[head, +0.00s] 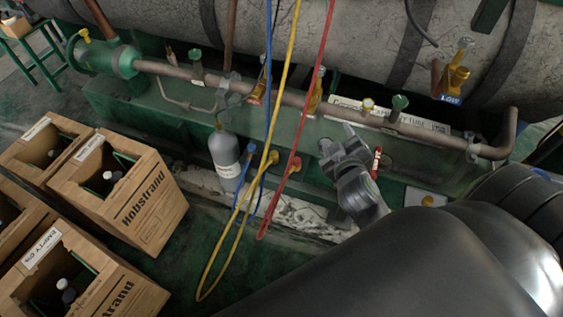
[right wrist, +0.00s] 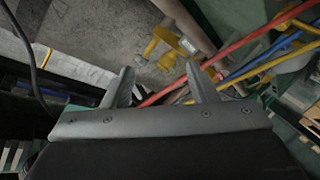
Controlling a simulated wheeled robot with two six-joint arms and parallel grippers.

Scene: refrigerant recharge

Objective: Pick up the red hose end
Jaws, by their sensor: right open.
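The red hose (head: 321,62) hangs from the top of the head view and loops low before rising to its red end (head: 295,163). That end sits to the right of the yellow hose end (head: 272,158) and the blue hose end (head: 251,149). My right gripper (head: 339,143) is open, just right of the red end, with a visible gap between them. In the right wrist view my fingers (right wrist: 160,82) are spread, and the red hose (right wrist: 236,49) runs behind them. I see nothing held between the fingers. My left gripper is not in view.
A grey gas cylinder (head: 225,156) stands left of the hose ends. Cardboard boxes (head: 125,200) with bottles fill the left. A long pipe (head: 350,108) crosses behind my gripper. A small red-and-white fitting (head: 376,162) is just to its right. My dark arm covers the lower right.

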